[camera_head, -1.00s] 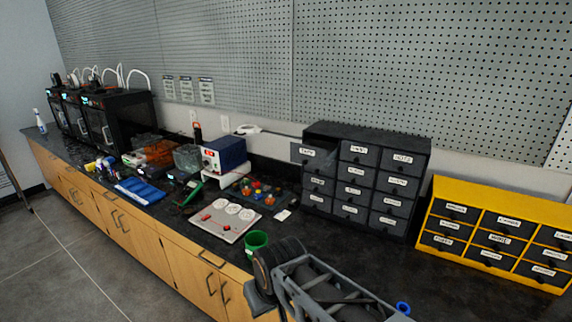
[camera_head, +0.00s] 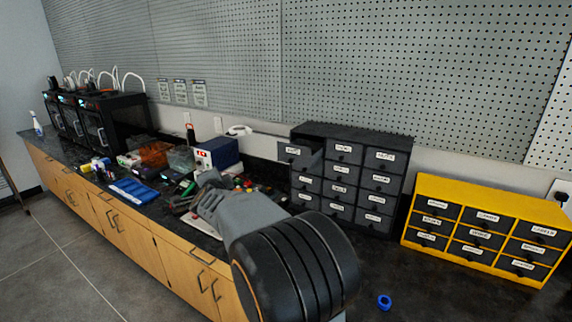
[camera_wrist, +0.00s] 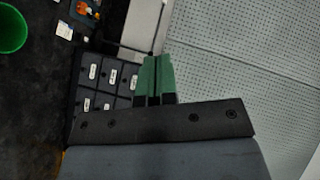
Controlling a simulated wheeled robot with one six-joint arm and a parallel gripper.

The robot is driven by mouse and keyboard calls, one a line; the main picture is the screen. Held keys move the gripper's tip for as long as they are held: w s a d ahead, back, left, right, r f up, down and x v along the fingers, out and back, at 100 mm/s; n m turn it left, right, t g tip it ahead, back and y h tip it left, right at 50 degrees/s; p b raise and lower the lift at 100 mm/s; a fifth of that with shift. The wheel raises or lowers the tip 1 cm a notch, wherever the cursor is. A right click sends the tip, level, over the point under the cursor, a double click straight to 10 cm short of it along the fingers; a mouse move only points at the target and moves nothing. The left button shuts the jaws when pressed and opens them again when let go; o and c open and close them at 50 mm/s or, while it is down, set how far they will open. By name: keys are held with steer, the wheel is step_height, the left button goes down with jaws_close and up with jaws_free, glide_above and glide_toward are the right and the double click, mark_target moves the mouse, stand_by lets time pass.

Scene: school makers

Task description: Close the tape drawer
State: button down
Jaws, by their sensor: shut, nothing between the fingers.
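The tape drawer (camera_head: 296,153) is the top left drawer of the dark cabinet (camera_head: 352,131). It sticks out from the cabinet front in the head view, with a white label on its face. The other drawers of that cabinet look flush. In the wrist view, turned sideways, the cabinet's labelled drawers (camera_wrist: 94,72) show left of my gripper (camera_wrist: 157,60). Its green fingers are together and empty. They overlap the cabinet's upper edge in the picture; I cannot tell whether they touch anything. In the head view my arm hides the fingers.
A yellow drawer cabinet (camera_head: 423,184) stands at the right. A blue ring (camera_head: 384,302) lies on the dark worktop. A blue power supply (camera_head: 217,153) stands left of the dark cabinet. A green cup (camera_wrist: 12,30) shows in the wrist view. Pegboard rises behind.

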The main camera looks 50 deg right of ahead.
steer(key=s+d+m+g+h, duration=0.1)
steer(key=d+m+g+h, duration=0.35)
steer(key=d+m, duration=0.35)
steer(key=m+g+h, duration=0.4)
steer(key=m+g, duration=0.1)
glide_toward(290, 161)
steer(key=shift+y, duration=0.25)
steer(key=p+x, duration=0.1)
steer(key=x, duration=0.1)
steer(key=p+x, duration=0.1)
steer(key=x, duration=0.1)
steer(key=p+x, duration=0.1)
steer(key=x, duration=0.1)
steer(key=shift+d+r, duration=0.1)
steer(key=shift+r, duration=0.15)
steer(key=shift+w+d+f+p, duration=0.15)
steer(key=shift+d+p, duration=0.15)
steer(key=shift+d, duration=0.4)
